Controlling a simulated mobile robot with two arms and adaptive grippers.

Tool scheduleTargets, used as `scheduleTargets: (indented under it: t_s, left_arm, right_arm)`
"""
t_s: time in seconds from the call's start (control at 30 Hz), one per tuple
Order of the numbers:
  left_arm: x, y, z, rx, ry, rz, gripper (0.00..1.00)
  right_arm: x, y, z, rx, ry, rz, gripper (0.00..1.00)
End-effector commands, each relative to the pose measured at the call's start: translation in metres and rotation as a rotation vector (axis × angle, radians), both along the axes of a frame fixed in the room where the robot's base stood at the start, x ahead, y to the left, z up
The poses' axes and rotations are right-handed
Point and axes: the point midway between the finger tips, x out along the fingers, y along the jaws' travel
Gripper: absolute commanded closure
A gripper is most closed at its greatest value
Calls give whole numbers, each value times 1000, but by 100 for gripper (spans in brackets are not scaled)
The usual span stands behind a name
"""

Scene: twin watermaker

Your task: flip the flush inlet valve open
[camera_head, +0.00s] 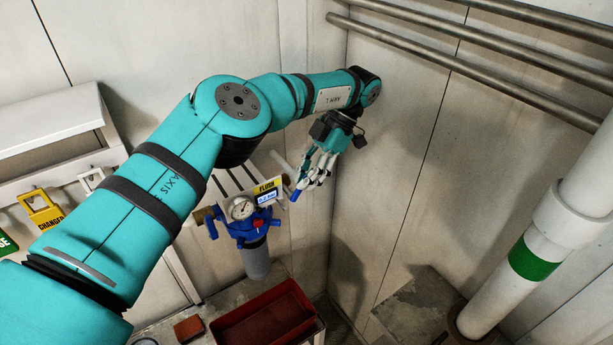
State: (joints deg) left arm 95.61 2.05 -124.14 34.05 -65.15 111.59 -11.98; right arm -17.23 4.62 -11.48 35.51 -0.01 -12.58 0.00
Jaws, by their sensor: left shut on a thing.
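The flush unit (250,222) is a blue filter housing with a round gauge and a grey bowl, mounted at the wall in the middle of the view. A yellow "FLUSH" label (267,187) sits above it. My left gripper (305,180) is right of the label, with its fingers pointing down and left. It is shut on a small blue handle (296,194), which I take for the flush inlet valve's lever. The fingers hide part of the handle, so its exact angle is hard to tell. My right gripper is not in view.
A red tray (264,316) stands below the filter. Metal pipes (470,55) run along the upper right wall. A white pipe with a green band (535,258) stands at the right. Yellow and green tags (42,209) hang at the left. The space right of my gripper is clear.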

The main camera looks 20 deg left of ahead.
Motion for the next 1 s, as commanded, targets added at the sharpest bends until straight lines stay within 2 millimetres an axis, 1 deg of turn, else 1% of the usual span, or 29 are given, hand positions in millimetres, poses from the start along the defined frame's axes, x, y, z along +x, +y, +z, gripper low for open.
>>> scheduleTargets:
  t_s: [0.03,0.2,0.43,0.53,0.67,0.8,0.9,1.0]
  left_arm:
    - [0,0,0,-1,0,-1,88]
    - [0,0,0,-1,0,-1,67]
    - [0,0,0,-1,-1,0,67]
    - [0,0,4,-1,-2,0,67]
    - [1,0,21,-2,-2,0,67]
    - [1,0,52,2,-7,0,67]
    - [1,-1,69,5,-5,-2,67]
    - [1,0,81,5,-2,-1,67]
  right_arm:
    - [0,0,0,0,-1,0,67]
    - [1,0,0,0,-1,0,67]
    - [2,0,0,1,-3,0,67]
    - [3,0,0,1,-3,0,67]
    - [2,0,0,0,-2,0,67]
    - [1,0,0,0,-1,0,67]
    - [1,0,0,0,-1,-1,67]
    - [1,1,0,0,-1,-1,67]
